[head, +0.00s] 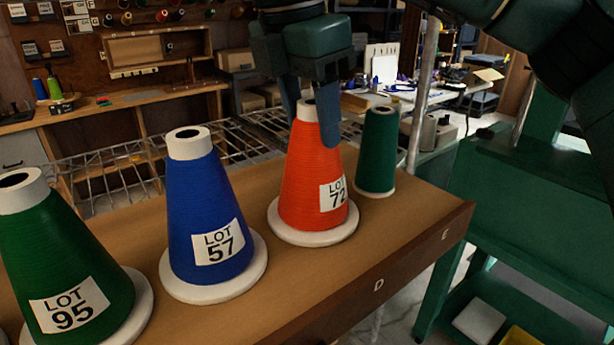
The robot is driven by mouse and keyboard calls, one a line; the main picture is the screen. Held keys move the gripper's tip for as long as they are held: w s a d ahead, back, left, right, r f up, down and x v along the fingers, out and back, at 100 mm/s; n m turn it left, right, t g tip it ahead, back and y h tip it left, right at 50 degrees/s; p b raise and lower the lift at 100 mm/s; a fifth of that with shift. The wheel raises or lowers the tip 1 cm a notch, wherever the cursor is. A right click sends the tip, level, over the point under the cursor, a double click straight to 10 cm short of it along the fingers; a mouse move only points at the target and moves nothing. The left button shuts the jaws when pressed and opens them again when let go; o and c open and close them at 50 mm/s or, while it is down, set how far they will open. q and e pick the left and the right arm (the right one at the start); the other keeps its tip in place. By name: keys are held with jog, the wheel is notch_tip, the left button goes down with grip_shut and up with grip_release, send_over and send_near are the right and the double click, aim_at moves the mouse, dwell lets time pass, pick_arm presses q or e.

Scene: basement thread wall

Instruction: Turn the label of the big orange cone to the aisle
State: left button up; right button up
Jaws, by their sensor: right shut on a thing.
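The big orange cone (308,188) of thread stands upright on its white round base, on the wooden shelf (392,240). Its white label, LOT 72 (333,194), shows on the cone's right-hand side, partly turned away from my view, so its right part curves towards the edge. My right gripper (314,122) comes down from above with a finger on each side of the cone's top. It is shut on the orange cone near its white tip, which shows between the fingers. My left gripper is not in view.
A blue cone, LOT 57 (206,215), and a green cone, LOT 95 (62,262), stand to the left, labels facing me. A small dark green cone (377,150) stands close behind right. The shelf's front edge bears letters D and E. A green cart (545,210) is at right.

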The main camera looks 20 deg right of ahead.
jog(key=shift+m, duration=1.2)
jog(key=shift+f, duration=0.25)
jog(key=o, duration=1)
